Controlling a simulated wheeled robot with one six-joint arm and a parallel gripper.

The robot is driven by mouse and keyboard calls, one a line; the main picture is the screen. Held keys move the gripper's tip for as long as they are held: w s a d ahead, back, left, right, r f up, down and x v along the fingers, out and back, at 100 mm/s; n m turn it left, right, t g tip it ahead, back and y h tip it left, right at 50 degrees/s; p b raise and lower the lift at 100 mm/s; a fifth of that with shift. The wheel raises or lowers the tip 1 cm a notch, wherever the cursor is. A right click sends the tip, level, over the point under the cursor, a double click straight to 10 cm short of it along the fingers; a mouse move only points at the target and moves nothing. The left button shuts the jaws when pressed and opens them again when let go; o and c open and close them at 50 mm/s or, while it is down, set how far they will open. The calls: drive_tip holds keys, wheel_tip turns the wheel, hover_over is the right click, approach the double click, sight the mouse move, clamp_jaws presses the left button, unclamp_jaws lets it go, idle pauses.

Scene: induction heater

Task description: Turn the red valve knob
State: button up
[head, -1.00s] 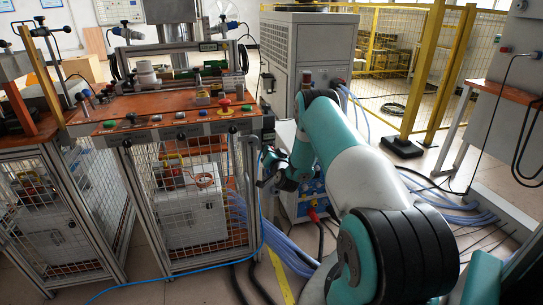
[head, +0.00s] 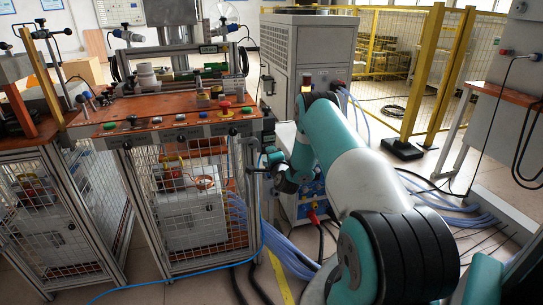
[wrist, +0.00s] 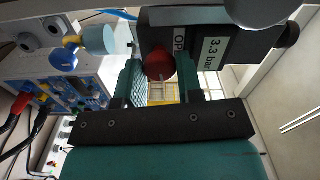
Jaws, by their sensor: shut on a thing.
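The red valve knob (wrist: 159,66) is round and shows in the wrist view, under a dark box with a partly hidden "OP" label and a "3.3 bar" label (wrist: 212,50). My gripper (wrist: 158,72) is shut on the knob, with one green finger on its left and one on its right. Part of the knob is hidden by the right finger. In the head view my gripper (head: 266,163) is small and dark beside the right side of the mesh-sided bench. The knob cannot be made out there.
A bench (head: 165,108) with an orange top and several push buttons stands left of my gripper. A blue-fronted unit (wrist: 62,80) with knobs and cables is at the left in the wrist view. Blue hoses (head: 290,245) lie on the floor. A yellow fence (head: 430,75) stands behind.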

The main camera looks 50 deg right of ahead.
drive_tip(key=shift+m, duration=0.9)
drive_tip(key=o, duration=0.9)
drive_tip(key=shift+s+f, duration=0.1)
drive_tip(key=b+v, duration=1.7)
drive_tip(key=b, duration=1)
drive_tip(key=shift+s, duration=0.15)
